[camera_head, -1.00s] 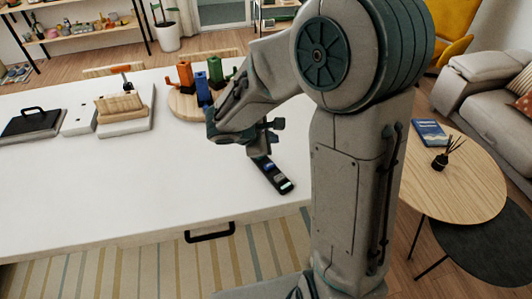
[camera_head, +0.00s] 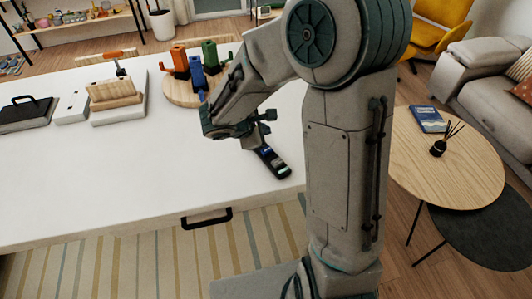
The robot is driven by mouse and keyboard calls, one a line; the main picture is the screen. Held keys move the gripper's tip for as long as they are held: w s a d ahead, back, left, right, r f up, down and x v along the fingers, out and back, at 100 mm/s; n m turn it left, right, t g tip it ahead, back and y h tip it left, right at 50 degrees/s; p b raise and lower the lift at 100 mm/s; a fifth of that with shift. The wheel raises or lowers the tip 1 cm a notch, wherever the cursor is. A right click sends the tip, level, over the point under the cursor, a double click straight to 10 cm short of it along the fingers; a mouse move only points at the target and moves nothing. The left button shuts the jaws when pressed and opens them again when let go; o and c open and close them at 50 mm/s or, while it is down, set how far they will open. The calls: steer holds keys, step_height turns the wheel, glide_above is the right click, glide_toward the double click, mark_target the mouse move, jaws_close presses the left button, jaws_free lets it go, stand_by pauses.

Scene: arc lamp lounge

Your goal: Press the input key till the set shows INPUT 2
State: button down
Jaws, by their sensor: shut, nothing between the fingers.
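A dark remote-like handset (camera_head: 273,163) with several small light and blue keys lies on the white table near its right front part. My gripper (camera_head: 256,146) is at the far end of the handset, low over it, and covers that end. The fingers are small and partly hidden; I cannot tell whether they touch a key. No set or screen reading INPUT is in view.
The white table (camera_head: 100,180) is clear to the left. A round side table (camera_head: 450,165) stands at right.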

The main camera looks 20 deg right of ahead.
mark_target(268, 148)
steer(key=shift+f+b, duration=1.95)
steer(key=shift+f, duration=0.65)
steer(key=shift+f, duration=0.15)
steer(key=shift+f+b, duration=0.25)
steer(key=shift+b, duration=0.35)
steer(key=shift+f+b, duration=0.85)
steer(key=shift+b, duration=0.05)
stand_by(0.4)
steer(key=shift+r, duration=0.15)
steer(key=shift+r+p, duration=0.85)
steer(key=shift+r, duration=0.25)
steer(key=shift+r+p, duration=1.8)
steer(key=shift+r, duration=0.8)
